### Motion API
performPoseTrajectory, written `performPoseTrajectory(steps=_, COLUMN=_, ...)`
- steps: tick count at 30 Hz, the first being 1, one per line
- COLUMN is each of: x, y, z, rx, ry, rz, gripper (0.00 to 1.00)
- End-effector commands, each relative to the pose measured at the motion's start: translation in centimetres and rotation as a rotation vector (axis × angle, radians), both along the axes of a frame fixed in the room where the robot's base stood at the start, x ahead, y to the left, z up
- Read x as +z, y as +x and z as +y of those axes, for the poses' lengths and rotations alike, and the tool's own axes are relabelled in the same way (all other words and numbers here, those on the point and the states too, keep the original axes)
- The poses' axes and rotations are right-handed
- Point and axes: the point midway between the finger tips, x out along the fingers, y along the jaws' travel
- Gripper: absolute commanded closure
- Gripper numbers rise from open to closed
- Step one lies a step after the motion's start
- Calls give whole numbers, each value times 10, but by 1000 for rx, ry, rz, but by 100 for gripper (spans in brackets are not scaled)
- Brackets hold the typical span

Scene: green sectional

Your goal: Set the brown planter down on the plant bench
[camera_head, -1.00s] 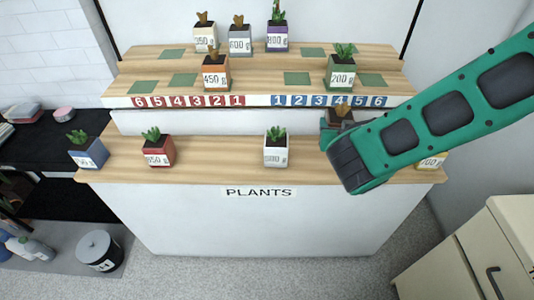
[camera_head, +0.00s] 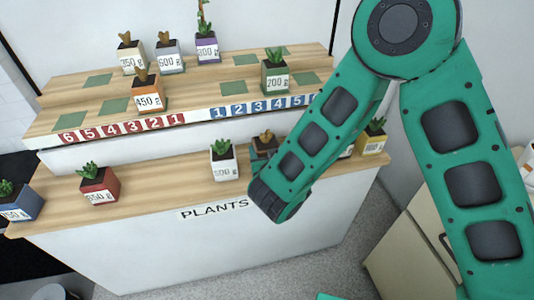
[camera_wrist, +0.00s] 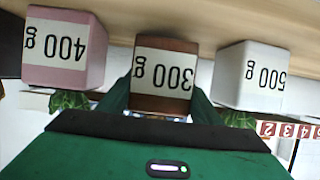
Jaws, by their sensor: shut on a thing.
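The brown planter (camera_wrist: 162,78), labelled 300 g, is between the two green fingers of my gripper (camera_wrist: 160,104), which is shut on it. In the head view the planter (camera_head: 264,146) shows just right of the white 500 g planter (camera_head: 225,163), over the lower wooden top of the plant bench (camera_head: 150,192). My arm hides its lower part and my fingertips there. In the wrist view, upside down, it stands between a pink 400 g planter (camera_wrist: 64,48) and the white 500 g one, with gaps on both sides. I cannot tell whether its base touches the wood.
A red planter (camera_head: 99,187) and a blue one (camera_head: 20,203) stand farther left on the lower top; a yellow one (camera_head: 372,139) stands at the right end. The raised tier (camera_head: 70,113) with numbered strips holds several planters. A cabinet (camera_head: 400,240) stands at right.

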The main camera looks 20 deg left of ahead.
Motion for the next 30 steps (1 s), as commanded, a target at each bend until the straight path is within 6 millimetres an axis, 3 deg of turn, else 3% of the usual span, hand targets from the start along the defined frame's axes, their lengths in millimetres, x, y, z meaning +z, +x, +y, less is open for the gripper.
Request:
performPoseTrajectory(steps=4, x=-13, y=0, z=0, rx=0, ry=-1, rz=0, gripper=73)
performPoseTrajectory(steps=17, x=-16, y=0, z=0, rx=0, ry=1, rz=-2, gripper=73)
performPoseTrajectory(steps=18, x=-17, y=0, z=0, rx=0, ry=1, rz=-1, gripper=37)
performPoseTrajectory(steps=20, x=-17, y=0, z=0, rx=0, ry=1, rz=-1, gripper=23)
performPoseTrajectory(steps=30, x=-15, y=0, z=0, rx=0, ry=1, rz=0, gripper=23)
